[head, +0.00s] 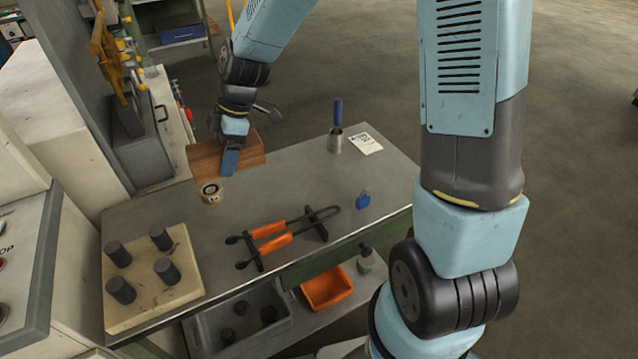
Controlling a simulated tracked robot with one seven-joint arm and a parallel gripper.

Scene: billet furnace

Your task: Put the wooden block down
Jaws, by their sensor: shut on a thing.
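The wooden block (251,157) is a brown piece near the far left end of the metal workbench (310,180). My gripper (230,162) is at the block, with a blue finger in front of its near face. The gripper is shut on the block. The arm hides part of the block's top. I cannot tell whether the block's underside touches the bench or is a little above it.
A tape roll (211,191) is close in front of the block. A board with dark cylinders (190,265), a metal cup (335,142), a paper label (366,143) and a blue padlock (363,200) are also there.

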